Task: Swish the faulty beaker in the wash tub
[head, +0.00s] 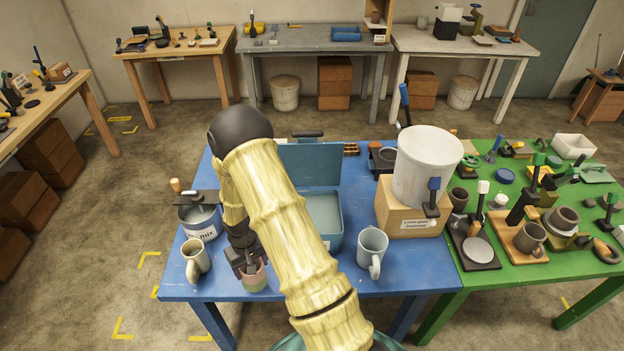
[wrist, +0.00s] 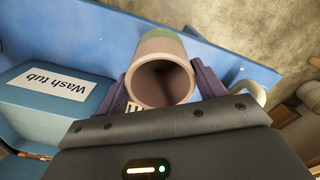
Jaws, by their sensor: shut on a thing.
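My gripper (head: 248,264) is shut on a pinkish beaker with a green band (head: 256,281) near the front edge of the blue table. In the wrist view, the beaker (wrist: 163,73) sits between the two dark fingers (wrist: 165,88), its open mouth facing the camera and its inside dark. I cannot tell whether its base touches the table. The wash tub (head: 333,236) is a blue box with its lid raised, right of and behind the beaker, partly hidden by my arm. Its labelled side (wrist: 35,110) shows at the left of the wrist view.
A beige mug (head: 194,262) and a labelled pot (head: 200,223) stand left of my gripper. A light blue mug (head: 371,246) stands right of the tub. A white bucket (head: 425,165) sits on a wooden box (head: 405,213). A crowded green table (head: 463,279) adjoins at right.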

